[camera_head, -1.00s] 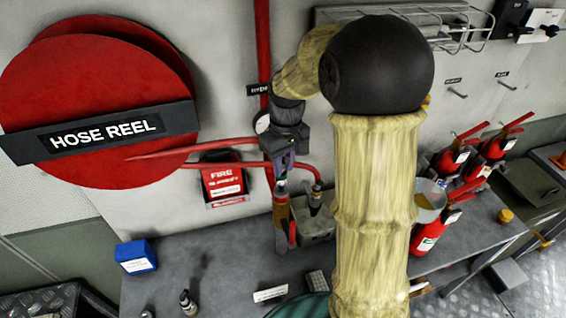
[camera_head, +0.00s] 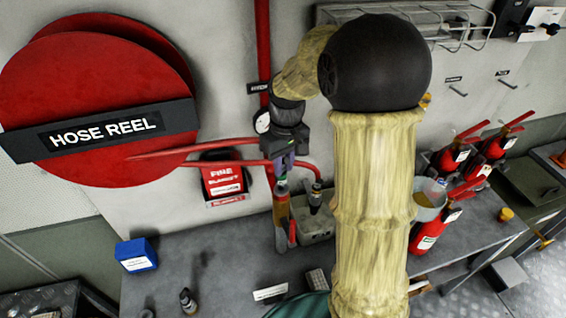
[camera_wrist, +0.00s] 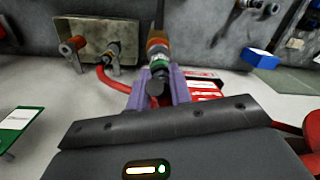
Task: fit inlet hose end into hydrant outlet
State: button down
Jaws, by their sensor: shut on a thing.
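My gripper (camera_wrist: 158,95) is shut, its two purple fingers either side of a dark cylindrical piece (camera_wrist: 157,84), which I take to be the inlet hose end. Beyond it, in line with the fingers, are a green band and a brown-orange section (camera_wrist: 158,45). In the head view my gripper (camera_head: 283,168) points down over the bench, with this brown-orange section (camera_head: 281,207) below it. A pale box (camera_head: 318,228) with fittings stands just right of it. I cannot tell which fitting is the hydrant outlet, or whether the held end touches one.
A red hose (camera_wrist: 112,80) curves to a dark fitting on the box. The red hose reel (camera_head: 90,90) is on the wall at left, above a blue box (camera_head: 136,255). Red extinguishers (camera_head: 432,230) stand at right. The bench's middle left is mostly clear.

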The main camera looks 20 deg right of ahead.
jog(key=shift+f+b, duration=0.65)
jog(key=shift+f, duration=0.45)
dwell(0.3)
jog(key=c, duration=1.2)
grip_release()
jog(key=shift+r, duration=0.15)
jog(key=r, duration=0.5)
jog(key=r+b, duration=0.1)
jog(key=r, duration=0.5)
jog(key=r+b, duration=0.1)
jog(key=r, duration=0.5)
jog(key=shift+w+d+r, duration=0.1)
jog(key=shift+w+d, duration=0.1)
jog(key=shift+d, duration=0.15)
jog(key=s+f+m+t, duration=0.1)
jog(key=s+f, duration=0.3)
jog(key=f, duration=0.3)
jog(key=s+a+f+m+t+b, duration=0.1)
jog(key=s+f, duration=0.4)
jog(key=f, duration=0.3)
jog(key=s+f+m, duration=0.1)
jog(key=s+f, duration=0.3)
jog(key=f, duration=0.4)
jog(key=shift+s+a+f+m+t+h, duration=0.1)
jog(key=shift+s+a+m+t+h, duration=0.05)
jog(key=shift+s+m+t+h, duration=0.2)
